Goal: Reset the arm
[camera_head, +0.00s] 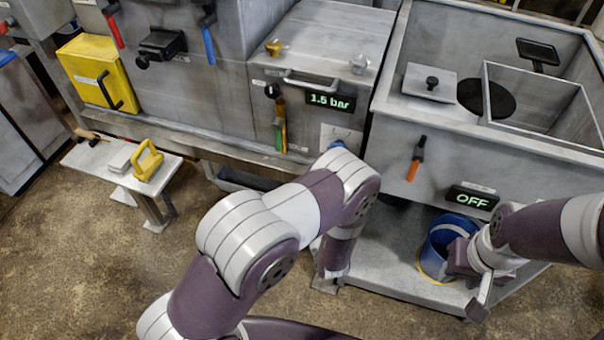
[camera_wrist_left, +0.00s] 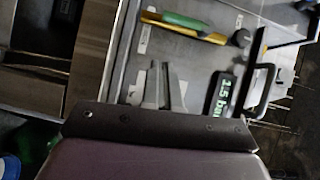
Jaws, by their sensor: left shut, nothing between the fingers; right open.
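My left arm (camera_head: 262,235) rises from the bottom of the head view and bends in front of the grey machine. Its gripper is hidden there behind the arm. In the left wrist view, my left gripper (camera_wrist_left: 165,84) shows its two fingers together, empty, against the machine's front panel beside the 1.5 bar display (camera_wrist_left: 222,98). A lever with a green grip (camera_wrist_left: 184,22) lies beyond the fingertips; whether they touch the panel I cannot tell. My right gripper (camera_head: 467,290) comes in from the right, open, beside the blue bucket (camera_head: 436,245); contact with the bucket is unclear.
The grey sink unit (camera_head: 480,155) with an OFF display (camera_head: 472,198) stands at the right. A small bench (camera_head: 82,156) at the left carries a yellow-handled tool (camera_head: 148,163). A yellow box (camera_head: 92,70) is on the machine's left. The brown floor at lower left is clear.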

